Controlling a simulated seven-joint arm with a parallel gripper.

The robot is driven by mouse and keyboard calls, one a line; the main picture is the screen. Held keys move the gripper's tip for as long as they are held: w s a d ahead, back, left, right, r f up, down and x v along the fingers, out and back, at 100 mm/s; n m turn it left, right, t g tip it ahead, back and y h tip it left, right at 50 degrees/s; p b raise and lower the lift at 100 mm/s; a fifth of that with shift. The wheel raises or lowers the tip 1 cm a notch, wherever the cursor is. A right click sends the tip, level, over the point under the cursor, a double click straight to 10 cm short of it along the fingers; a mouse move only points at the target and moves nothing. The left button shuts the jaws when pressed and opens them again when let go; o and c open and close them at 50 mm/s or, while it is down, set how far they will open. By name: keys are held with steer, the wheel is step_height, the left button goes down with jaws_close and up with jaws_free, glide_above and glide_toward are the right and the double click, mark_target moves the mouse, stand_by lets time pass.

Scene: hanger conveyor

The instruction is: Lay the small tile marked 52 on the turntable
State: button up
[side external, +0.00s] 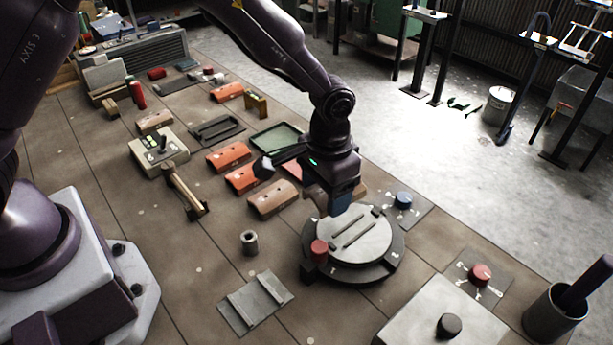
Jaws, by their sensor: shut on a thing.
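The turntable (368,240) is a round, pale grey disc with dark slots on a dark base, at the right of centre in the side external view. My gripper (341,207) points down over the far left part of the disc. It is shut on a small dark bluish thing, mostly hidden by the fingers. I cannot read a mark on it, so I cannot tell whether it is the tile marked 52. Whether it touches the disc is also unclear.
A red knob (319,250) stands at the turntable's left edge. Orange and tan blocks (273,199) lie left of my gripper. A grey plate (257,302) lies in front left.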

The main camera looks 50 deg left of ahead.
glide_above(347, 236)
steer(key=shift+s+n, duration=0.2)
steer(key=shift+n, duration=0.1)
steer(key=shift+w+r+n, duration=0.15)
steer(key=shift+w+n, duration=0.1)
steer(key=shift+n, duration=0.05)
steer(key=shift+f, duration=3.3)
steer(key=o, duration=1)
steer(key=shift+o, duration=0.2)
step_height(347, 236, up, 13)
